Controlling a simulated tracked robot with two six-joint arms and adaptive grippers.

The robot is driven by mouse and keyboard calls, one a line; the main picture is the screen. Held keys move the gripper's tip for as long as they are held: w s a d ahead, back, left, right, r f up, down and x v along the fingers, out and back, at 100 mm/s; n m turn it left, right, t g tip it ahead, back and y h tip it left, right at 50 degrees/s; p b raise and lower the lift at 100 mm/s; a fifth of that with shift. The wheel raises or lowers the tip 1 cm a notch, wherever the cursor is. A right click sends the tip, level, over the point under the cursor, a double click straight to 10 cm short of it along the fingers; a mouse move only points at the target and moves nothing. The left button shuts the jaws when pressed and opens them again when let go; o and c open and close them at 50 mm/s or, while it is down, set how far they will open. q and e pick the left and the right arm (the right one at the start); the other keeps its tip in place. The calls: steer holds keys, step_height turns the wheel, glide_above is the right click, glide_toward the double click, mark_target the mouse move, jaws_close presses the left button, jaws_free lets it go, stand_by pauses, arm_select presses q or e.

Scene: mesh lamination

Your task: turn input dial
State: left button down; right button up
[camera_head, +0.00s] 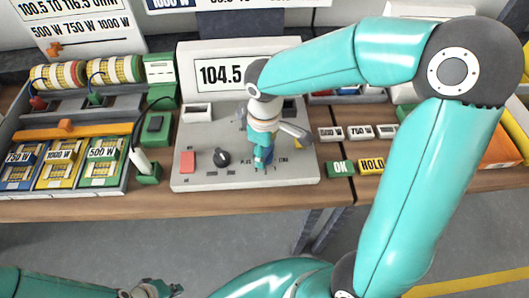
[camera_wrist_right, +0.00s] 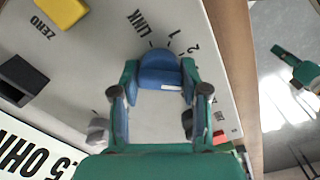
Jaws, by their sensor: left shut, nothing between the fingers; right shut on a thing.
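The input dial is a blue knob (camera_wrist_right: 160,70) on the grey panel, with the marks LINK, 1 and 2 around its far side in the right wrist view. My right gripper (camera_head: 262,160) reaches down over it in the head view and hides most of it. In the right wrist view my right gripper's fingers (camera_wrist_right: 160,88) are shut on the dial, one on each side. A pale mark shows on the dial's near face. My left gripper (camera_head: 165,290) is shut and empty at the bottom edge of the head view, away from the table.
The meter (camera_head: 195,180) has a screen reading 104.5, partly hidden by my right arm, a red button (camera_head: 188,160) and a black knob (camera_head: 222,157). Coloured wattage bins (camera_head: 65,165) stand left. OK (camera_head: 340,168) and HOLD (camera_head: 372,166) tags lie right. A yellow ZERO button (camera_wrist_right: 62,10) shows.

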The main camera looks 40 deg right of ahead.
stand_by(0.3)
steer(key=o, duration=1.1)
step_height(320, 180, up, 12)
steer(key=shift+w, duration=0.1)
stand_by(0.4)
